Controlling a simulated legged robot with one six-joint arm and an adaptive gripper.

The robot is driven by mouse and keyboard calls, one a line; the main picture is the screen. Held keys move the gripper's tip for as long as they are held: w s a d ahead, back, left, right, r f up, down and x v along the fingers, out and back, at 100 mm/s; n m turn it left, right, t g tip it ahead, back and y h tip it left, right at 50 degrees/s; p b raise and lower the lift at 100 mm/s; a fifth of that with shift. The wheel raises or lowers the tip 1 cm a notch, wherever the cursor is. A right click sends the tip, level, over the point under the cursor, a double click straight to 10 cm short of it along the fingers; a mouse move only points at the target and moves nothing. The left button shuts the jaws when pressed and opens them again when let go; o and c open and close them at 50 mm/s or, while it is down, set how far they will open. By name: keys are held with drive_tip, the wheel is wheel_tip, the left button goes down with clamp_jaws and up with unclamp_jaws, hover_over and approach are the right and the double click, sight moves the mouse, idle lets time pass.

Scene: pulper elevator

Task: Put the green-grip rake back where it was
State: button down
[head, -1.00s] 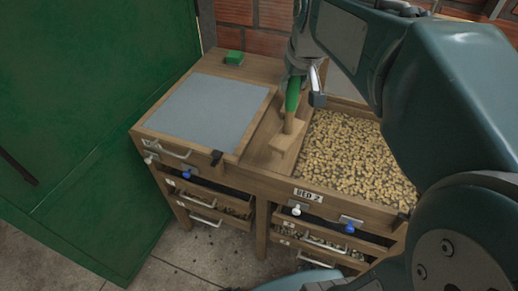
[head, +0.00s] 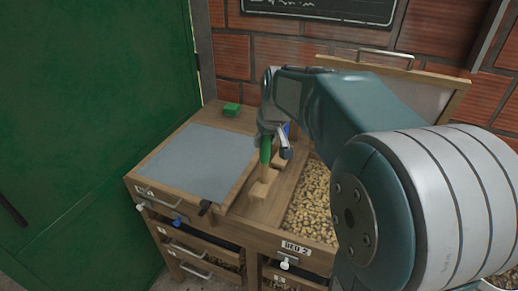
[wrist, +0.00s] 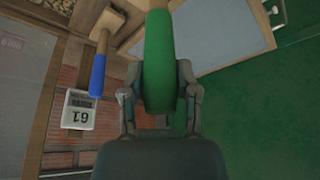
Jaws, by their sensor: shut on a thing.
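My gripper (head: 270,132) is shut on the green grip of the rake (head: 265,149). The rake hangs upright below it, with its wooden head (head: 263,187) over the wooden strip between the two beds. I cannot tell whether the head touches the wood. In the wrist view the green grip (wrist: 158,62) runs between both fingers. A second rake with a blue grip (wrist: 98,75) is beside it, apart from my gripper; a bit of its blue shows behind my gripper in the head view (head: 287,130).
A grey lid (head: 188,160) covers the left bed. The right bed (head: 312,205), labelled BED 2, is open and full of beans, its lid (head: 425,92) raised. A green block (head: 231,109) sits at the back. Drawers (head: 200,250) stand partly open below. A brick wall (head: 300,45) is behind.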

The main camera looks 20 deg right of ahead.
sight(265, 164)
drive_tip(key=shift+w+d+f, duration=0.25)
drive_tip(key=shift+w+f, duration=0.15)
drive_tip(key=shift+f, duration=0.1)
drive_tip(key=shift+w+d+f, duration=0.2)
drive_tip(key=shift+w+f, duration=0.2)
drive_tip(key=shift+f, duration=0.1)
drive_tip(key=shift+w+f, duration=0.2)
drive_tip(key=shift+f, duration=0.05)
drive_tip(key=f, duration=0.3)
drive_tip(key=shift+w+a+f, duration=0.15)
drive_tip(key=shift+w+a, duration=0.1)
drive_tip(key=shift+f, duration=0.2)
drive_tip(key=shift+d, duration=0.25)
drive_tip(key=shift+c, duration=1.8)
unclamp_jaws()
drive_tip(key=shift+f, duration=0.1)
drive_tip(key=shift+a, duration=0.1)
